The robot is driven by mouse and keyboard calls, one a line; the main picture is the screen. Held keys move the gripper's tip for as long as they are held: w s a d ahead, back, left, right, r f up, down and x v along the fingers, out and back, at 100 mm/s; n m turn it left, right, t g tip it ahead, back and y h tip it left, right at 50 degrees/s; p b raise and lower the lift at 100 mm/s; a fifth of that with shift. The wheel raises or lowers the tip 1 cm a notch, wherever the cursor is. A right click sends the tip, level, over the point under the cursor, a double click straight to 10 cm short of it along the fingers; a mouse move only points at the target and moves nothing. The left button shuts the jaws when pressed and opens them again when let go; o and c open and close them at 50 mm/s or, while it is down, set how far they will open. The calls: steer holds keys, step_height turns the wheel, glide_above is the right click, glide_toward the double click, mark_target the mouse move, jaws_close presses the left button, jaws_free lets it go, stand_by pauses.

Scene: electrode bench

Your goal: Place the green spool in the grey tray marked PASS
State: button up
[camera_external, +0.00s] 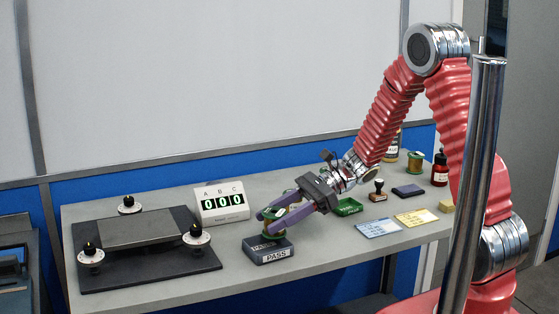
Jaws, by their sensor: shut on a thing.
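A green spool (270,240) is between the purple fingers of my gripper (270,219), which is shut on it. The fingers hide much of the spool. The grey tray (277,255) has a white PASS label on its front and sits near the front edge of the bench. The spool is directly over the tray, very low; I cannot tell if it touches the tray floor. Another green spool (415,162) stands at the back right of the bench.
A white counter reading 000 (222,203) stands behind the tray. A dark plate with several knobs (140,255) is at the left. A green tray (348,207), stamp (378,191), dark pad (408,192), cards (416,217) and red bottle (440,170) are at the right.

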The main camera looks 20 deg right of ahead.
steer(key=o, duration=1.5)
steer(key=shift+r, duration=0.1)
steer(key=shift+r, duration=0.5)
steer(key=v, duration=1.2)
